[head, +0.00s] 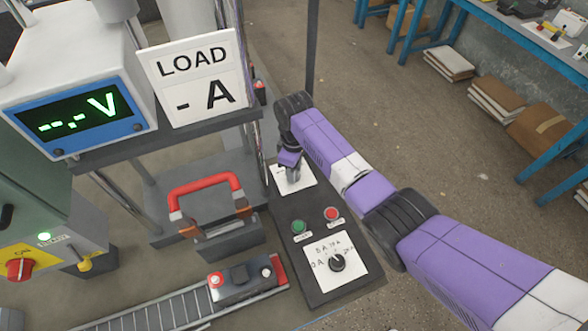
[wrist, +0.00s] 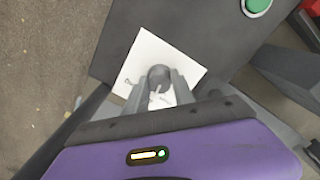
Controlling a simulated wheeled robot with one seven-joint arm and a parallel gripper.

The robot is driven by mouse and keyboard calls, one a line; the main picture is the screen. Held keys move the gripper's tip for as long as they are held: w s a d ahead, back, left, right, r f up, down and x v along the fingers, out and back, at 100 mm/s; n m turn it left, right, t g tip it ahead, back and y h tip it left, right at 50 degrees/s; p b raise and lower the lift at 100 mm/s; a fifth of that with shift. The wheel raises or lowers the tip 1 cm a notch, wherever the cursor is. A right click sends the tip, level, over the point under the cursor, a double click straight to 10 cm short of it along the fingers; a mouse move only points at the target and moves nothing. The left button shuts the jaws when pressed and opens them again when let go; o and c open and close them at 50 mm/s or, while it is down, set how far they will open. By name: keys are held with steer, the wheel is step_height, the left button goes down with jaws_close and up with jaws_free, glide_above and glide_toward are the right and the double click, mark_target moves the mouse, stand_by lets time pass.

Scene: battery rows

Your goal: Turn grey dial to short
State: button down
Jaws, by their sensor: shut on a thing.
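The grey dial (wrist: 160,80) sits on a white label plate (wrist: 191,70) in the wrist view. A pale pointer line shows on it, but the label words are too small or hidden to read. My gripper (wrist: 161,92) is shut on the dial, one finger on each side. In the head view my gripper (head: 290,160) reaches down to the white plate (head: 303,180) at the far end of the dark control panel (head: 283,217). The dial itself is hidden there behind my gripper.
The panel also has a green button (head: 299,226), a red button (head: 331,214) and a black dial (head: 337,263). A LOAD sign (head: 196,75) and a display box (head: 70,115) stand left.

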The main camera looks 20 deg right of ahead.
steer(key=n, duration=0.7)
stand_by(0.6)
steer(key=c, duration=1.1)
jaws_free()
steer(key=shift+o, duration=0.2)
steer(key=shift+r, duration=3.95)
